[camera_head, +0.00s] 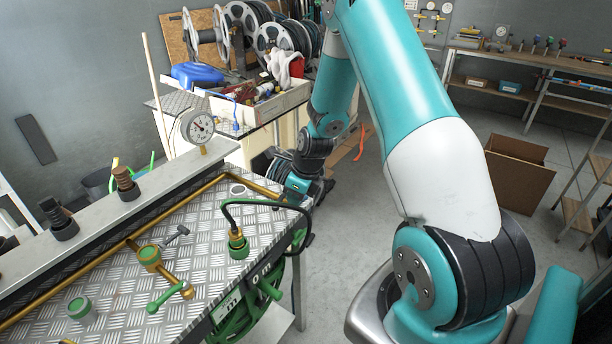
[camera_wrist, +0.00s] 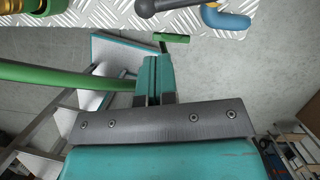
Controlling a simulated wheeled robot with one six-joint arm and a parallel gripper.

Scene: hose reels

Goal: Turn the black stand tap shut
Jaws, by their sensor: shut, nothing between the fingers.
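The tap with the dark grey-black lever (camera_head: 178,235) stands on the chequered metal bench. Its lever slants up and right from a brass body (camera_head: 148,257) in the head view. A dark rounded lever (camera_wrist: 165,6) shows at the top edge of the wrist view; it looks like this tap's lever, but most of it is cut off. My gripper (camera_wrist: 155,62) is shut and empty, apart from that lever. In the head view its teal end is by the bench's right corner; the fingertips are hard to make out there.
A green-handled brass tap (camera_head: 168,298) stands near the black one. A hose fitting (camera_head: 238,244) with a looped dark hose is right of it. A blue lever (camera_wrist: 225,20) and a small green bar (camera_wrist: 172,38) show in the wrist view. A gauge (camera_head: 197,127) stands behind.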

